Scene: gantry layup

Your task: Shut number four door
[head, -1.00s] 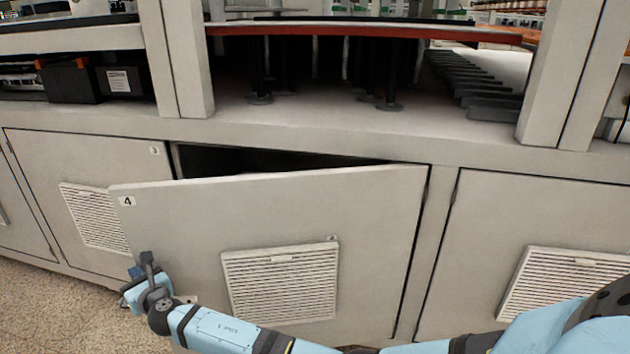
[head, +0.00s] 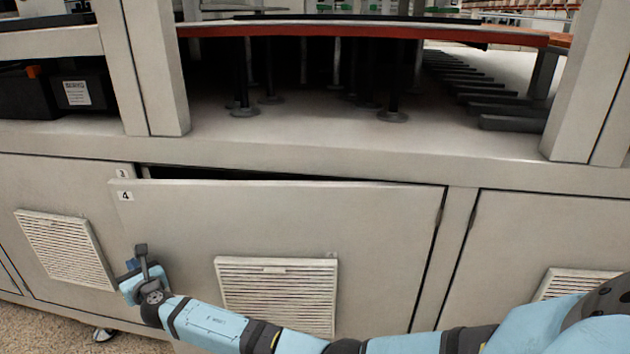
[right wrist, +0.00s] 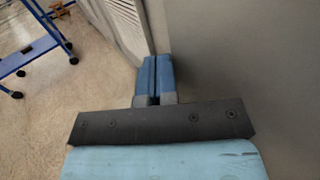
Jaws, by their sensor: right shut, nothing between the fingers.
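The number four door (head: 180,230) is a pale grey panel with a "4" label at its upper left and a louvred vent low in its middle. It is hinged on its right side and stands slightly ajar, with a thin dark gap along its top edge. My right gripper (head: 133,264) is at the door's left edge, low down. In the right wrist view its blue fingers (right wrist: 157,76) are shut together and empty, close beside the grey door panel (right wrist: 240,60); I cannot tell whether they touch it. My left gripper is not in view.
The number three door (head: 70,190) with its vent lies flush to the left. Another vented door (head: 540,230) is on the right. A blue wheeled cart (right wrist: 35,40) stands on the floor in the right wrist view. Open speckled floor (right wrist: 85,100) lies between.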

